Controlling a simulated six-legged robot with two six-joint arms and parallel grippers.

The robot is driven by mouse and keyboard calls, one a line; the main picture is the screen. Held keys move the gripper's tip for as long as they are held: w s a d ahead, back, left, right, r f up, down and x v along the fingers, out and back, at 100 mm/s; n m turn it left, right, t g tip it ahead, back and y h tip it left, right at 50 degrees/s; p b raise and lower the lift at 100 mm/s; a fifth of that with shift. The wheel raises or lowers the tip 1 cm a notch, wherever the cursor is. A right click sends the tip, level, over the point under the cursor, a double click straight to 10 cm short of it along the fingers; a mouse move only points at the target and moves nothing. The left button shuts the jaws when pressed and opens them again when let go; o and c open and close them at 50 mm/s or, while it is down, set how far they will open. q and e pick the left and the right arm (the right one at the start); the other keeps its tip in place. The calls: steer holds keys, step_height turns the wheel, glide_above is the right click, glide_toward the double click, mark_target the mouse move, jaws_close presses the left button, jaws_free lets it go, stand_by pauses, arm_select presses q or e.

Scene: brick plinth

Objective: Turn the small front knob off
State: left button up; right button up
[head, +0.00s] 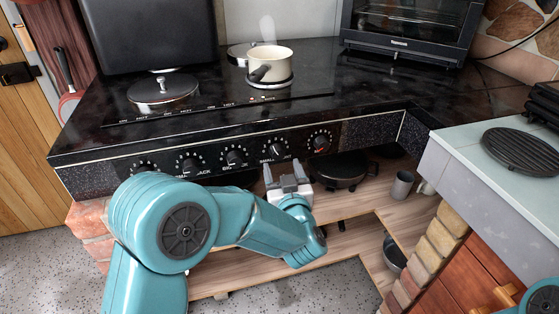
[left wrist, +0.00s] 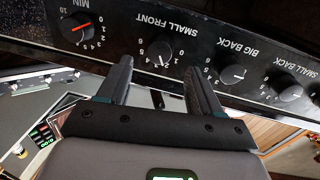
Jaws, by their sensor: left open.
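The small front knob (head: 277,148) is a black dial on the stove's front panel, second from the right in the head view. In the left wrist view the knob (left wrist: 162,52) shows upside down under the words SMALL FRONT, with numbers around it. My left gripper (head: 284,172) is open just in front of and below it. In the left wrist view its fingers (left wrist: 158,72) stand on either side of the knob's line, with nothing between them. I cannot tell whether they touch the knob. My right gripper is not in view.
A red-marked knob (head: 320,141) is to the right and the big back knob (head: 235,157) to the left. A cream pot (head: 270,63) steams on the stove top. A dark pan (head: 341,171) sits on the wooden shelf below. A pale counter (head: 462,150) juts out at right.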

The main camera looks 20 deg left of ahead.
mark_target(278, 156)
arm_select(q)
steer(key=shift+x, duration=2.3)
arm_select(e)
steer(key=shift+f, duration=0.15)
arm_select(q)
steer(key=c, duration=1.1)
steer(key=shift+o, duration=0.2)
steer(key=shift+f+b, duration=0.15)
steer(key=shift+b, duration=0.45)
steer(key=n+b, duration=0.6)
steer(key=b, duration=0.1)
steer(key=n+b, duration=0.2)
steer(key=b, duration=0.1)
steer(key=shift+d+f+n+t+y, duration=0.1)
steer(key=shift+f+n+t+y, duration=0.2)
steer(key=shift+n+y, duration=0.1)
steer(key=n+b, duration=0.3)
steer(key=shift+r, duration=0.1)
steer(key=shift+r+n+y+b, duration=0.1)
steer(key=shift+n+y+b, duration=0.2)
steer(key=shift+n+b, duration=0.15)
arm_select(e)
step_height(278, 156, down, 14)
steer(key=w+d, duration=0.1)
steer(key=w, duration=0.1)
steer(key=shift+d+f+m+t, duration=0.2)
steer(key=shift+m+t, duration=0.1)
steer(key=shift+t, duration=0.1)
